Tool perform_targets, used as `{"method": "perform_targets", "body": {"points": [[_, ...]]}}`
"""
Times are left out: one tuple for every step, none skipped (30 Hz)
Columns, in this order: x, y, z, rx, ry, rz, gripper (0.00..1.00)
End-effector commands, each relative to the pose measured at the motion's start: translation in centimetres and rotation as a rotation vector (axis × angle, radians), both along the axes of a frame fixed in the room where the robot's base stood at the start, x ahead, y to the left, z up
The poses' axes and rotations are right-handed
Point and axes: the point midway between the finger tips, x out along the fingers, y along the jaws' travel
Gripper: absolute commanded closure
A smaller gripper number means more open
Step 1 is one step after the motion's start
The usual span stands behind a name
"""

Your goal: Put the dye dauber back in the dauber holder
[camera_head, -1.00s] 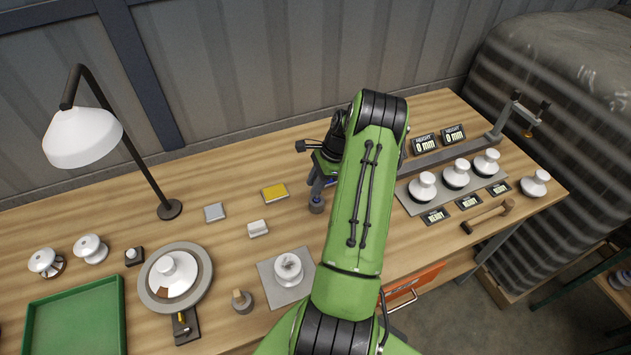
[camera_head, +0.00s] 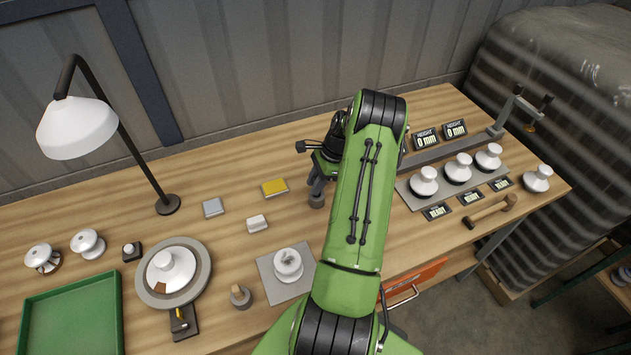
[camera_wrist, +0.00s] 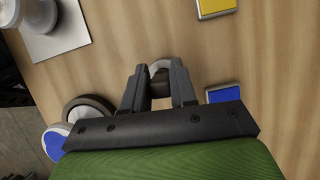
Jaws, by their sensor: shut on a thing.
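My gripper (camera_wrist: 159,90) is shut on a small dark piece, apparently the dye dauber (camera_wrist: 160,88), seen between its two fingers in the wrist view. My green arm hides most of the gripper there.
A yellow pad (camera_head: 274,187), a grey block (camera_head: 213,207) and a white block (camera_head: 257,222) lie left of the gripper. A white insulator (camera_head: 288,264) stands on a grey plate in front. A blue pad (camera_wrist: 223,94) lies close right in the wrist view.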

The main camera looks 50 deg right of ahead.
Motion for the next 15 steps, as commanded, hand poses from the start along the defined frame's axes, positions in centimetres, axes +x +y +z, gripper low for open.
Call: {"method": "perform_targets", "body": {"points": [[0.0, 0.0, -0.2, 0.0, 0.0, 0.0, 1.0], [0.0, 0.0, -0.3, 0.0, 0.0, 0.0, 1.0], [0.0, 0.0, -0.4, 0.0, 0.0, 0.0, 1.0], [0.0, 0.0, -0.5, 0.0, 0.0, 0.0, 1.0], [0.0, 0.0, -0.5, 0.0, 0.0, 0.0, 1.0], [0.0, 0.0, -0.6, 0.0, 0.0, 0.0, 1.0], [0.0, 0.0, -0.7, 0.0, 0.0, 0.0, 1.0], [0.0, 0.0, -0.8, 0.0, 0.0, 0.0, 1.0], [0.0, 0.0, -0.9, 0.0, 0.0, 0.0, 1.0], [0.0, 0.0, -1.0, 0.0, 0.0, 0.0, 1.0], [0.0, 0.0, -1.1, 0.0, 0.0, 0.0, 1.0], [0.0, 0.0, -1.2, 0.0, 0.0, 0.0, 1.0], [0.0, 0.0, -1.2, 0.0, 0.0, 0.0, 1.0], [0.0, 0.0, -1.3, 0.0, 0.0, 0.0, 1.0], [0.0, 0.0, -1.4, 0.0, 0.0, 0.0, 1.0]]}}
